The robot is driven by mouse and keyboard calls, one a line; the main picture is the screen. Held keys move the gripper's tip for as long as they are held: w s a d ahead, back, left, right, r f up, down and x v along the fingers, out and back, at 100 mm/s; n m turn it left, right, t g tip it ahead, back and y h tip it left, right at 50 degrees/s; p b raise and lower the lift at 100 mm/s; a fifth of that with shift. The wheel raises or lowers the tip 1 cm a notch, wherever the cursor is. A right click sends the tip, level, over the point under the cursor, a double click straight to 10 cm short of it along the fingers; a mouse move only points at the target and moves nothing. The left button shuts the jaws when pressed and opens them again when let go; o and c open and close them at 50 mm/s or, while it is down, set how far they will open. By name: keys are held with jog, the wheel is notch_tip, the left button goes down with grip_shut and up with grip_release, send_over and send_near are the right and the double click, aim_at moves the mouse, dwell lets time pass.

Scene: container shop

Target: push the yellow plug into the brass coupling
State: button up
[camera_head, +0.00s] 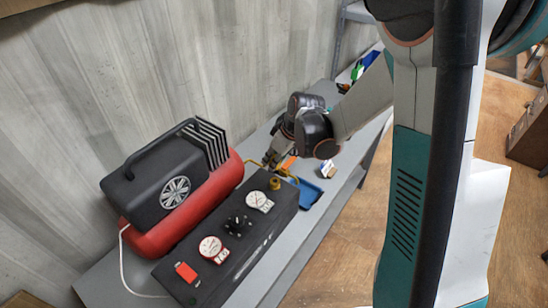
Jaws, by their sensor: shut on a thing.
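The brass coupling (275,184) stands on the far end of the top of a long black panel box. My gripper (270,160) is just beyond that end of the box, behind the coupling in the picture. It is shut on a small yellowish thing, which I take for the yellow plug. The plug is very small here and mostly hidden by the fingers, so its tilt cannot be told. The plug and the coupling look apart.
The black box (215,270) carries dials, a black knob and a red switch (186,272). A red and black compressor (150,242) stands left of it. A blue tray (309,194), an orange thing (289,162) and a small white-and-brown item (327,169) lie beyond on the grey bench.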

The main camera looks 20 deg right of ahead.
jog(key=b, duration=0.3)
send_over(274, 180)
jog(key=shift+s+f, duration=0.1)
jog(key=shift+f, duration=2.7)
jog(key=shift+b, duration=0.75)
jog(key=shift+f+b, duration=0.6)
jog(key=o, duration=1.1)
jog(key=shift+r, duration=0.1)
jog(key=v, duration=1.2)
